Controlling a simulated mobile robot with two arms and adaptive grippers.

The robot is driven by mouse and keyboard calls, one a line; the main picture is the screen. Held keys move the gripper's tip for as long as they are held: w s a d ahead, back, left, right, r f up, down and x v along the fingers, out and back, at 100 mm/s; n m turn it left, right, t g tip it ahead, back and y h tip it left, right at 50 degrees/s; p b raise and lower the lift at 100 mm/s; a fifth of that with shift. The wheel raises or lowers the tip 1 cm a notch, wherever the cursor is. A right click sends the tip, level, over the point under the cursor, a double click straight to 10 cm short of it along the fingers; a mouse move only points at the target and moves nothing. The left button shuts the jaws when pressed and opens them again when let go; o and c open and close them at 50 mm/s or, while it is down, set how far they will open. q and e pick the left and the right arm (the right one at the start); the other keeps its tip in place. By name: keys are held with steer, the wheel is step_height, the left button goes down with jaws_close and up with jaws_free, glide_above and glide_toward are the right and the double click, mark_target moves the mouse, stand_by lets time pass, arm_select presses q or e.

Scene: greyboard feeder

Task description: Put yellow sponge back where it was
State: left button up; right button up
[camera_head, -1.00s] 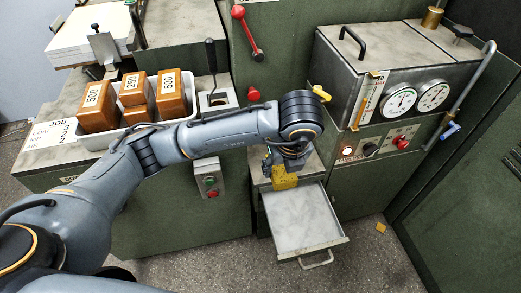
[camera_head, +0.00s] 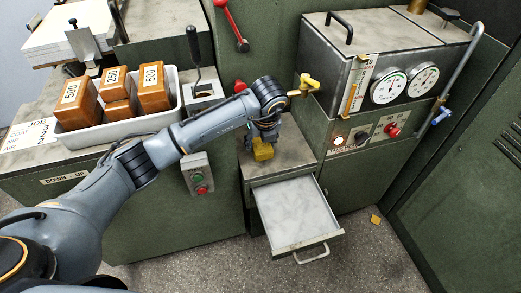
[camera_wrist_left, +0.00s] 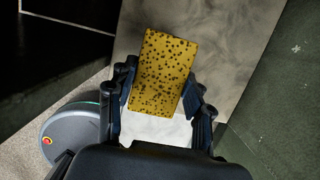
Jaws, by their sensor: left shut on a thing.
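The yellow sponge (camera_head: 263,152) is a block with dark pores, seen clearly in the left wrist view (camera_wrist_left: 163,68). My left gripper (camera_head: 259,139) is shut on it, with one finger on each side of the sponge in the left wrist view (camera_wrist_left: 159,88). The gripper points down and holds the sponge over the grey top of the small cabinet (camera_head: 289,152). I cannot tell whether the sponge touches that top. My right gripper is in neither current view.
The cabinet's drawer (camera_head: 297,212) is pulled out and empty. A yellow tap (camera_head: 304,85) and a machine with two gauges (camera_head: 389,86) stand to the right. A white tray (camera_head: 110,131) of orange blocks is at left. A small orange piece (camera_head: 376,219) lies on the floor.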

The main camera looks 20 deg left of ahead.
mark_target(261, 145)
arm_select(q)
step_height(261, 145, down, 3)
steer(key=shift+r, duration=0.1)
arm_select(e)
steer(key=shift+r, duration=0.9)
arm_select(q)
steer(key=shift+f, duration=0.2)
steer(key=shift+f, duration=0.1)
steer(key=o, duration=1)
arm_select(e)
steer(key=shift+r, duration=0.3)
arm_select(q)
steer(key=p+v, duration=0.1)
steer(key=v, duration=1.1)
arm_select(e)
step_height(261, 145, down, 7)
steer(key=shift+s, duration=0.2)
